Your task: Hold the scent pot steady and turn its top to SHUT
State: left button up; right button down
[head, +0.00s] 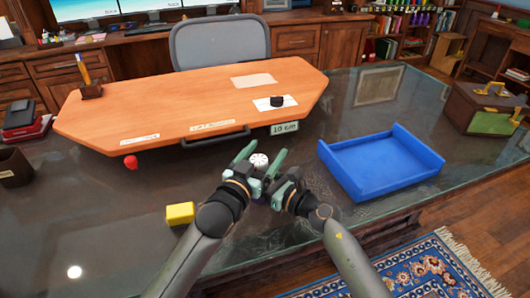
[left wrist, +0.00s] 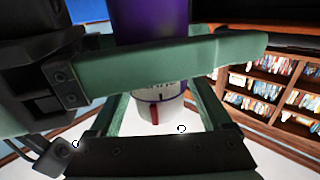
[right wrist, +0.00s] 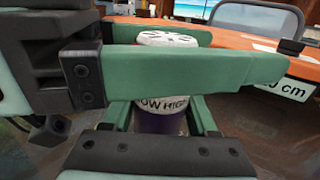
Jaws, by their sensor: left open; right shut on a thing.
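The scent pot (head: 259,161) has a white slotted top, a pale lettered band and a purple body. It stands between my two grippers above the front of the glass desk. In the right wrist view its top (right wrist: 166,40) shows above my finger, and the band reads LOW HIGH. In the left wrist view the pot appears upside down, with a red mark (left wrist: 154,114) on its white part. My left gripper (head: 264,153) is open, with its fingers around the pot near the top. My right gripper is shut on the pot; its fingers hide part of it. The word SHUT cannot be seen.
A blue tray (head: 375,165) stands to the right, and a yellow block (head: 180,213) lies to the left. Glass is clear between block and board.

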pick_arm(q)
jog(key=shift+d, duration=0.1)
grip_shut()
dwell(0.7)
